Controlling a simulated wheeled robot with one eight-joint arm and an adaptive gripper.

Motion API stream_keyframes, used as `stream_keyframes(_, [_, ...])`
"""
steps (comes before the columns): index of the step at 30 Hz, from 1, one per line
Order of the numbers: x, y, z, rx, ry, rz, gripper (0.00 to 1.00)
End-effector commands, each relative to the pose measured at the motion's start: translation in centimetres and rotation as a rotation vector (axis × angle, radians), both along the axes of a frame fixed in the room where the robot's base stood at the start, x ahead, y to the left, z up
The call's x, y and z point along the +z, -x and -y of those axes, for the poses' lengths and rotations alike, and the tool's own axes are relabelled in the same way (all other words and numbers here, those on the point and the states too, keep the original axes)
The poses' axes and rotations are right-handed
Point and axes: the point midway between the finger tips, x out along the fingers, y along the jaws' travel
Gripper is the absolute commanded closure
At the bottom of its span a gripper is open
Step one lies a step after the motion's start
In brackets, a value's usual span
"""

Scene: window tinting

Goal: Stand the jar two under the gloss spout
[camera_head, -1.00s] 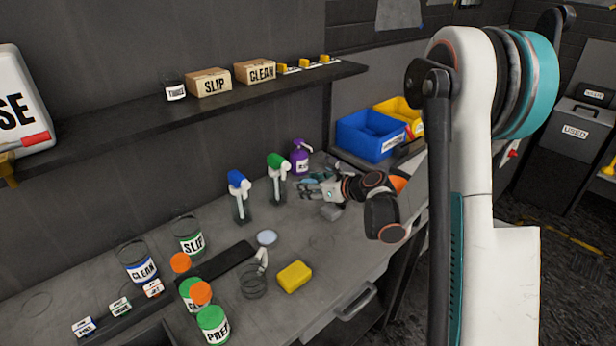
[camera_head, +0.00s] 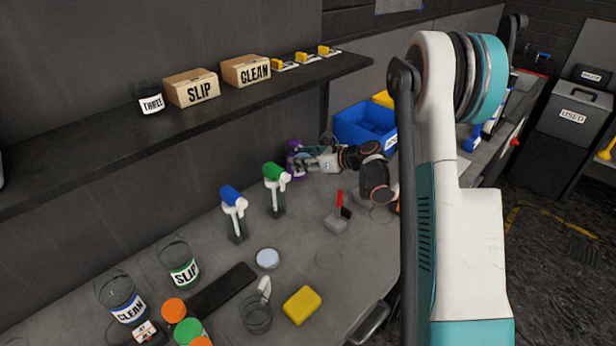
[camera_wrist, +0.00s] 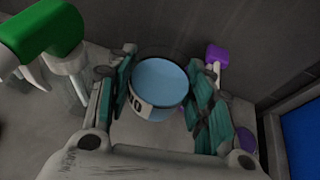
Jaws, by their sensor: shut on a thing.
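Jar two (camera_wrist: 160,85) shows in the wrist view with a pale blue top or content and a white label ending in O. My gripper (camera_wrist: 158,90) has its teal-and-grey fingers shut on the jar from both sides. In the head view my gripper (camera_head: 308,160) is above the far part of the bench, and the jar is mostly hidden there. A purple pump bottle (camera_head: 293,158) stands close behind it, partly covered. Purple parts (camera_wrist: 216,54) also show just right of the jar in the wrist view. I read no gloss label, so I cannot tell whether this is the gloss spout.
A green-headed spray bottle (camera_head: 276,188) and a blue-headed one (camera_head: 234,212) stand left of my gripper. A blue bin (camera_head: 362,128) is behind on the right. A red-handled tool (camera_head: 338,218) and a yellow sponge (camera_head: 302,305) lie nearer. The shelf (camera_head: 200,122) overhangs the left side.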

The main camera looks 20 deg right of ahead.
Motion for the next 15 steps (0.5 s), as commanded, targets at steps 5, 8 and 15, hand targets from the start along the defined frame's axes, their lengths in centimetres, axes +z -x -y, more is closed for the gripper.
stream_keyframes(5, [-4.8, 0.0, 0.0, 0.0, 0.0, 0.0, 0.81])
stream_keyframes(8, [-7.1, -0.1, 0.0, 0.0, 0.0, 0.0, 0.81])
stream_keyframes(15, [-12.1, 0.0, 0.0, 0.0, 0.0, 0.0, 0.81])
